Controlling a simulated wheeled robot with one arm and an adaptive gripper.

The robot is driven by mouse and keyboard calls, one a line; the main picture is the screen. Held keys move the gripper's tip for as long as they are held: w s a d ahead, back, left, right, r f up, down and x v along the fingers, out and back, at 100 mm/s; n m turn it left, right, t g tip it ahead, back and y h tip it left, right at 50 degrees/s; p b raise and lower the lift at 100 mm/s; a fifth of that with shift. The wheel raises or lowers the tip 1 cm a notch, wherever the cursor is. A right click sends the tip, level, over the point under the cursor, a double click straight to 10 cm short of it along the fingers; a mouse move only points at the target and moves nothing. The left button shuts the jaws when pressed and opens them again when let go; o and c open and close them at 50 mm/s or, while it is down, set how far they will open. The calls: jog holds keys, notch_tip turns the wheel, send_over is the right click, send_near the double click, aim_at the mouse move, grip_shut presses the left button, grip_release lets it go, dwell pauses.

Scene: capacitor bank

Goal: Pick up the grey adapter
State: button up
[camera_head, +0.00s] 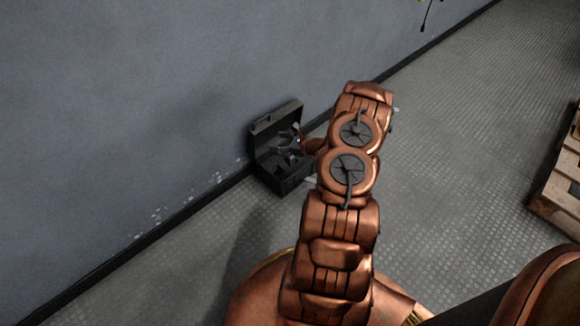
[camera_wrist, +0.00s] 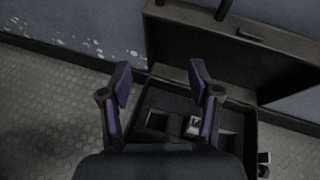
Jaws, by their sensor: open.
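An open dark case (camera_head: 283,183) stands on the floor against the wall. In the wrist view its lower tray (camera_wrist: 251,135) has dark foam compartments. A small light grey piece (camera_wrist: 193,125), which looks like the grey adapter, sits in the tray, right of the middle between my fingers. My gripper (camera_wrist: 160,80) is open and empty, its two purple-sided fingers apart above the tray. In the head view my gripper (camera_head: 288,150) is small and dark in front of the case's opening. My palm hides the near part of the tray.
The raised lid (camera_wrist: 235,50) stands at the back of the case, close to the wall (camera_head: 120,90). Small pieces (camera_wrist: 263,162) show at the case's right side. A wooden pallet (camera_head: 560,195) lies at the far right. The floor between is clear.

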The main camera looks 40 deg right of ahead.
aim_at(293, 160)
jog(key=s+d+f+m+h+b, duration=0.1)
jog(key=s+d+f, duration=0.1)
jog(key=f, duration=0.2)
jog(key=s+d+f+m+h+b, duration=0.1)
jog(key=s+d+f+m, duration=0.1)
jog(key=f, duration=0.3)
jog(key=s+d+f+m+h+b, duration=0.1)
jog(key=s+d+f, duration=0.1)
jog(key=d+f, duration=0.1)
jog(key=shift+s+d+f+h, duration=0.15)
jog(key=shift+d+f+h, duration=0.05)
jog(key=shift+f, duration=0.25)
jog(key=shift+s+d+f+h, duration=0.15)
jog(key=shift+f+h, duration=0.05)
jog(key=shift+f, duration=0.2)
jog(key=shift+b+x, duration=0.35)
jog(key=shift+x, duration=0.6)
jog(key=shift+d+b+x, duration=0.15)
jog(key=shift+b+x, duration=0.35)
jog(key=shift+x, duration=0.3)
jog(key=shift+d+b+x, duration=0.15)
jog(key=shift+b+x, duration=0.35)
jog(key=shift+x, duration=0.35)
jog(key=shift+r+b+x, duration=0.15)
jog(key=shift+b+x, duration=0.1)
jog(key=shift+x, duration=0.35)
jog(key=shift+r+b+x, duration=0.15)
jog(key=shift+b+x, duration=0.1)
jog(key=shift+x, duration=0.4)
